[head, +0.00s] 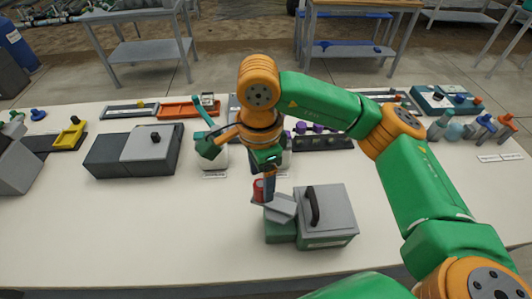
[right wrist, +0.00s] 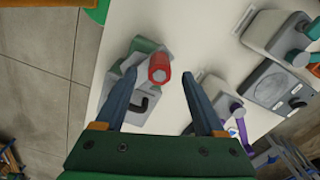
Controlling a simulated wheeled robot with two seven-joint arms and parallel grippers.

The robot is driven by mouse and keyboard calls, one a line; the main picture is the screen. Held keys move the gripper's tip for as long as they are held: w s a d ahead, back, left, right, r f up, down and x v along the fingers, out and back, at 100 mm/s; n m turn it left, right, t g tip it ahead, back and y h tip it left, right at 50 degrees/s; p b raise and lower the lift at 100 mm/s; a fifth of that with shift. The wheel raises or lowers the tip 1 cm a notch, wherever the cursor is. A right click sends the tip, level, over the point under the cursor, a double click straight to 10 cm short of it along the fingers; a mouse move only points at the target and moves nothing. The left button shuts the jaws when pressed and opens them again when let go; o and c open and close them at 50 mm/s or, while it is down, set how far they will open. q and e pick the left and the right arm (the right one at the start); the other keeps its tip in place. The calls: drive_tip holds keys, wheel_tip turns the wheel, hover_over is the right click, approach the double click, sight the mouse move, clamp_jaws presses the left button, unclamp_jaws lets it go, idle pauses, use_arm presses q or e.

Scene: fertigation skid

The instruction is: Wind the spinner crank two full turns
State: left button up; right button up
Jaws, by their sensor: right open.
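The crank has a red knob (head: 258,190) on a grey arm (head: 281,207), over a green base (head: 280,231). The base stands beside a grey box (head: 338,212) with a black handle (head: 313,205). My right gripper (head: 268,190) points down at the knob. In the right wrist view its open fingers (right wrist: 160,73) are on either side of the red knob (right wrist: 159,68), with a visible gap to each finger. The knob's lower part and some of the crank arm are hidden in that view. My left gripper is not in view.
A dark box with a grey lid (head: 150,143) stands to the left. An orange tray (head: 188,108) and units with teal and purple levers line the back. Coloured fittings (head: 480,127) stand at the right. The front left of the white table (head: 120,225) is clear.

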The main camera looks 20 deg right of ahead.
sight(261, 184)
wheel_tip(261, 184, down, 3)
drive_tip(key=shift+s+f, duration=0.15)
drive_tip(key=shift+w+d+f, duration=0.15)
drive_tip(key=shift+w+f, duration=0.1)
drive_tip(key=shift+s+a+r, duration=0.1)
drive_tip(key=shift+s+a, duration=0.1)
drive_tip(key=c, duration=0.7)
clamp_jaws()
drive_tip(key=shift+c, duration=0.4)
unclamp_jaws()
drive_tip(key=shift+c, duration=1.4)
drive_tip(key=shift+w+d, duration=0.3)
drive_tip(key=shift+d, duration=0.1)
drive_tip(key=shift+o, duration=0.2)
drive_tip(key=shift+w+d+b, duration=0.3)
drive_tip(key=shift+w+d, duration=0.05)
drive_tip(key=shift+d, duration=0.3)
